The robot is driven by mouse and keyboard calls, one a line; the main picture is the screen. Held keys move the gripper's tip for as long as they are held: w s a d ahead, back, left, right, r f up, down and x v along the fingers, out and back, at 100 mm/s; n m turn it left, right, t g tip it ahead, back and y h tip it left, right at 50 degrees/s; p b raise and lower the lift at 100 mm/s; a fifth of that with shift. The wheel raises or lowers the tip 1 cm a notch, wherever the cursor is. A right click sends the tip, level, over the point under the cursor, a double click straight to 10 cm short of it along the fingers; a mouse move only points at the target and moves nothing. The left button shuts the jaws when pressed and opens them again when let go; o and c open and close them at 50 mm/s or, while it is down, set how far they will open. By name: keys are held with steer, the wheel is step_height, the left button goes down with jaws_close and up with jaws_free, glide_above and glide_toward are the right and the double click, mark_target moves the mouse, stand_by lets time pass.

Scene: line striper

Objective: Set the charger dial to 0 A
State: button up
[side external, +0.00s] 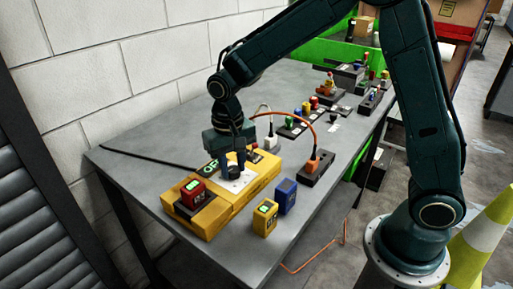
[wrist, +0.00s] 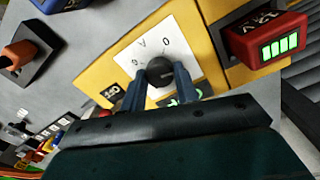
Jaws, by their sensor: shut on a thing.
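The charger (side external: 235,203) is a long yellow box on the grey table, with a white dial plate (wrist: 138,53) on its face. The round black dial knob (wrist: 160,70) sits in the middle of that plate. My gripper (wrist: 161,83) is shut on the knob, with a finger at either side of it. In the side external view my gripper (side external: 233,168) points down onto the charger and hides the knob. Zeros and a letter A show on the plate; the knob's exact setting is hard to read.
A red battery (side external: 193,193) with lit green bars sits in the charger's near end. A blue battery (side external: 286,196) and a yellow battery (side external: 265,217) stand just right of the charger. An orange plug (side external: 318,162) with a cable stands on a dark block behind them.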

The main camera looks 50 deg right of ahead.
mark_target(234, 170)
steer(key=n, duration=0.5)
steer(key=shift+n, duration=0.3)
steer(key=n, duration=0.5)
steer(key=shift+n, duration=0.4)
steer(key=o, duration=1)
steer(key=shift+c, duration=0.2)
steer(key=shift+r, duration=0.1)
step_height(234, 170, up, 14)
steer(key=shift+s+a, duration=0.2)
